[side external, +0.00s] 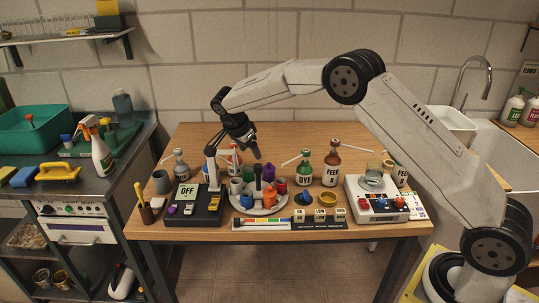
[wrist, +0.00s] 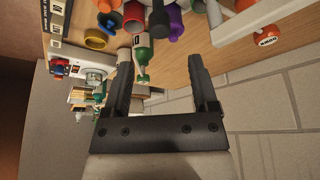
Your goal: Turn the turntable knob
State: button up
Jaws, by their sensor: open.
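The turntable (side external: 281,208) is a round pale plate on the table, crowded with small coloured cups and pots. A dark upright post with a rounded top, which looks like its knob (side external: 257,171), rises from its middle. My gripper (side external: 254,151) is above the turntable, tilted downward, with its fingers a little above the post and apart from it. In the wrist view my gripper (wrist: 164,72) is open with nothing between its fingers. The coloured pots show at the top of that view, where I cannot clearly tell the knob from them.
A black device reading OFF (side external: 188,190) stands left, with a lamp-like arm close to the gripper. The DYE bottle (side external: 304,169) and FEED A bottle (side external: 331,166) stand behind right. A white device with red knobs (side external: 378,207) is at right. Labelled blocks (side external: 320,216) sit in front.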

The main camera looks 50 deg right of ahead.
aim_at(257, 166)
jog(key=shift+x, duration=3.9)
jog(key=shift+c, duration=0.2)
grip_shut()
